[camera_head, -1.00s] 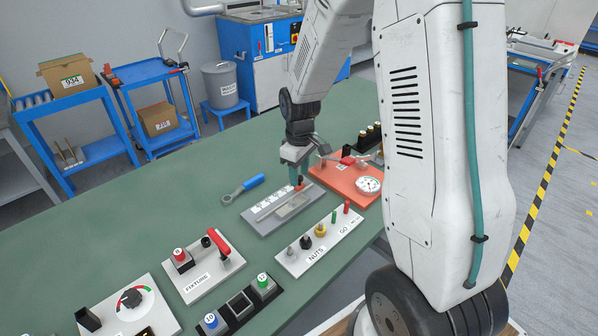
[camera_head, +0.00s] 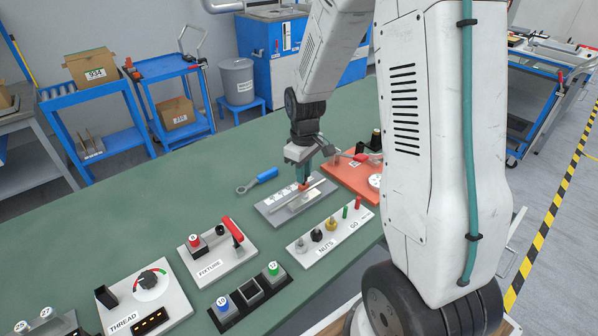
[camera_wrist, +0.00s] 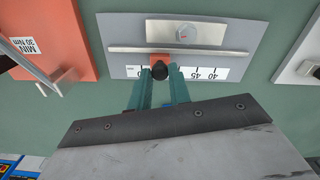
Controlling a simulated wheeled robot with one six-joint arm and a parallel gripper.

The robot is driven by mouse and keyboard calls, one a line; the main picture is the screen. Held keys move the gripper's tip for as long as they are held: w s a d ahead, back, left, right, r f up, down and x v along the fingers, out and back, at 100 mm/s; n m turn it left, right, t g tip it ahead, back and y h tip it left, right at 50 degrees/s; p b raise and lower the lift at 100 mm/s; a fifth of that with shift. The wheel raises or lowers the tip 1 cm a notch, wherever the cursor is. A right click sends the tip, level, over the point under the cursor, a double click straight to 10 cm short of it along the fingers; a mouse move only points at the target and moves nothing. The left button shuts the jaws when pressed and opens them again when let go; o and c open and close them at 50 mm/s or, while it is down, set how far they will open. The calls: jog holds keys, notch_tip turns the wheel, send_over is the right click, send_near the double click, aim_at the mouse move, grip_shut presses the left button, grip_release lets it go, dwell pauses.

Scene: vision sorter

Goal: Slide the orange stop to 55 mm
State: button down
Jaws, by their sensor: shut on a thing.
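The orange stop (camera_wrist: 160,61) with its black knob (camera_wrist: 159,71) sits on the thin metal rail (camera_wrist: 215,51) of a grey scale plate (camera_wrist: 237,32). It also shows as a small orange patch in the head view (camera_head: 304,187). My gripper (camera_wrist: 160,74) is shut on the stop's knob, one teal finger on each side. In the head view my gripper (camera_head: 302,180) reaches down onto the far right part of the plate. The fingers hide the marks near the stop.
The red-orange torque board (camera_head: 352,180) is close to my gripper. The white nuts board (camera_head: 335,232) stands in front. A blue-handled wrench (camera_head: 257,181) lies behind the plate on the green table.

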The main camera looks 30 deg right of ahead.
jog(key=c, duration=1.3)
grip_release()
jog(key=shift+r, duration=0.1)
notch_tip(320, 180, up, 8)
jog(key=shift+f, duration=0.15)
